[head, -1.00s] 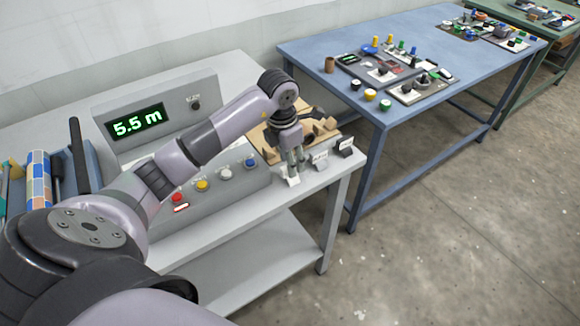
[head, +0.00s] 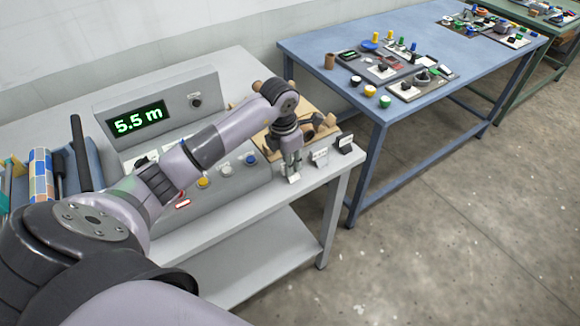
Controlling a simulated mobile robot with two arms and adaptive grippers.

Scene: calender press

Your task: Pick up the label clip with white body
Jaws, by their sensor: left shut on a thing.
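My left gripper (head: 291,166) points down over the front right part of the grey table. It is shut on a small label clip with a white body (head: 293,178), which shows just below the fingertips. The fingers hide part of this clip, and I cannot tell whether it is clear of the tabletop. A second pale label clip (head: 319,158) stands just to the right of the gripper. A label clip with a dark body and white face (head: 345,143) stands further right, near the table's edge. My right gripper is not in view.
A wooden tray (head: 270,140) with brown parts lies right behind the gripper. A blue table (head: 440,110) with assorted parts stands to the right.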

